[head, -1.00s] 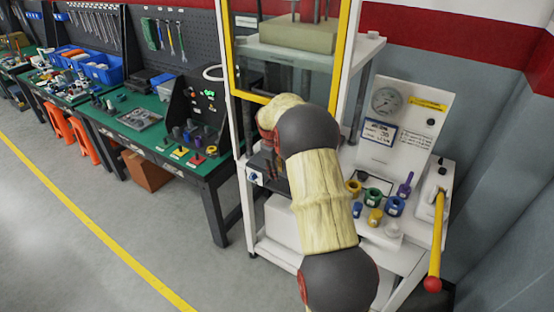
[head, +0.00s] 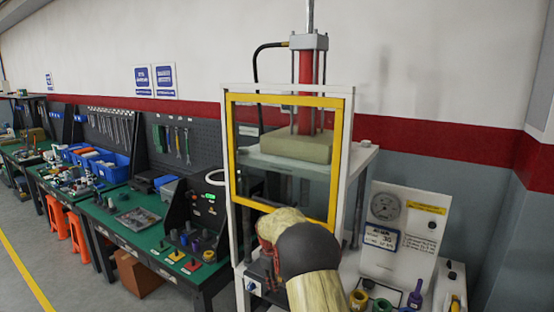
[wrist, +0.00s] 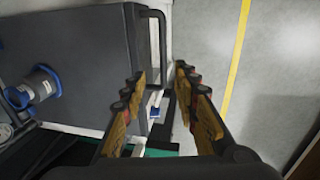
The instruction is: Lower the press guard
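The press guard (head: 233,150) is a clear panel in a yellow frame on the front of the white press stand. In the head view it hangs high, with its lower yellow bar just above my wrist. My arm hides part of that bar's right end and the space below it. My gripper (wrist: 158,82) is open in the wrist view, with a gap between its wood-coloured fingers. A black bar handle (wrist: 162,45) on a dark grey box (wrist: 75,65) lies just beyond the fingertips; I cannot tell whether they touch it. In the head view my fingers are mostly hidden.
The red press cylinder (head: 306,92) stands above a beige block (head: 297,146) behind the guard. A gauge panel (head: 392,235) and coloured fittings are at right. A green workbench (head: 130,225) with tools is at left. Open floor lies in front of the bench.

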